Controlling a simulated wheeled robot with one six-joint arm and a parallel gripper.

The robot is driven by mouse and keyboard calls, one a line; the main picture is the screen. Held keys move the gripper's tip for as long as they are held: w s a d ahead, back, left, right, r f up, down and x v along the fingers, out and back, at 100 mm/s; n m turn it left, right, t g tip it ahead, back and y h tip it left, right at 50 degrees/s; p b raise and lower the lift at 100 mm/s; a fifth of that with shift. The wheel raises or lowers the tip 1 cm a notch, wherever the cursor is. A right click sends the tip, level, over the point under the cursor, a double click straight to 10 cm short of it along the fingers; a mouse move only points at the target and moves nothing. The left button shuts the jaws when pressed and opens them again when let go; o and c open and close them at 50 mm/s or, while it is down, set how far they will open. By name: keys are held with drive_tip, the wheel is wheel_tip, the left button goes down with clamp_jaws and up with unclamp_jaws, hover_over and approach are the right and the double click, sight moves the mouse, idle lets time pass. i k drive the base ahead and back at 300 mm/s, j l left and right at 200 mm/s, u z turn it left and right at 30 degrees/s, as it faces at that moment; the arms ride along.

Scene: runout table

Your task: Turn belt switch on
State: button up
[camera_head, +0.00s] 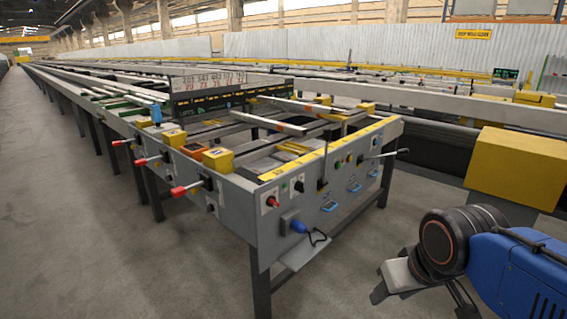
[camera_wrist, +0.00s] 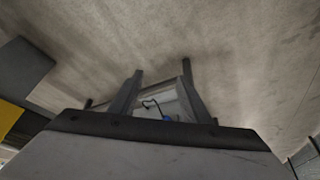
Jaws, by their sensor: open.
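The runout table's grey control panel (camera_head: 330,185) faces me and carries several switches and buttons. Small coloured buttons (camera_head: 338,165) sit further right. Labels are too small to read, so I cannot tell which control is the belt switch. My gripper (camera_head: 421,300) is at the lower right, open and empty, apart from the panel. In the wrist view its two fingers (camera_wrist: 161,72) stand apart, with a small part of the panel and a blue plug (camera_wrist: 167,118) between them.
A blue plug with a cable (camera_head: 298,226) sticks out low on the panel. A yellow block (camera_head: 515,165) stands at right. The concrete floor (camera_head: 90,240) is clear at left.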

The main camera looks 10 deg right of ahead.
sight(271, 201)
drive_tip(key=k+l, duration=0.1)
drive_tip(key=l, duration=0.35)
drive_tip(key=l+u, duration=0.1)
drive_tip(key=l, duration=0.3)
drive_tip(key=k+l, duration=0.15)
drive_tip(key=l, duration=0.3)
